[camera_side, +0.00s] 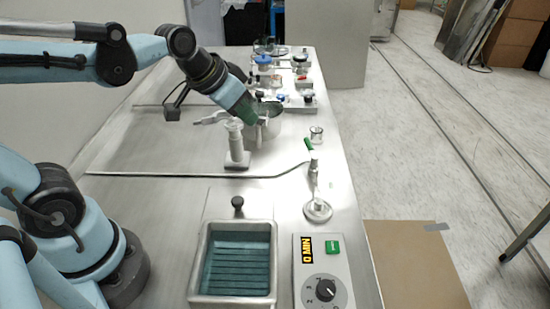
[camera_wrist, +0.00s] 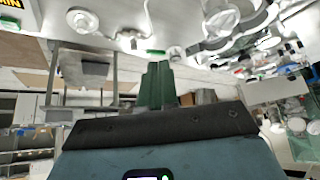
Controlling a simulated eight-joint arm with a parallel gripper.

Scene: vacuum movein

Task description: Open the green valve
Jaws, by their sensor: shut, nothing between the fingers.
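The green valve handle (camera_side: 309,144) tops a slim metal fitting on the right part of the bench, tilted in the side view. What looks like the same green handle (camera_wrist: 155,52) shows just beyond my fingertips in the wrist view, which looks upside down. The handle's exact angle is hard to tell at this size.
A small glass jar (camera_side: 316,134) stands just behind the valve. A round metal base (camera_side: 318,210), a water bath (camera_side: 237,258) and a timer box (camera_side: 323,275) are in front.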

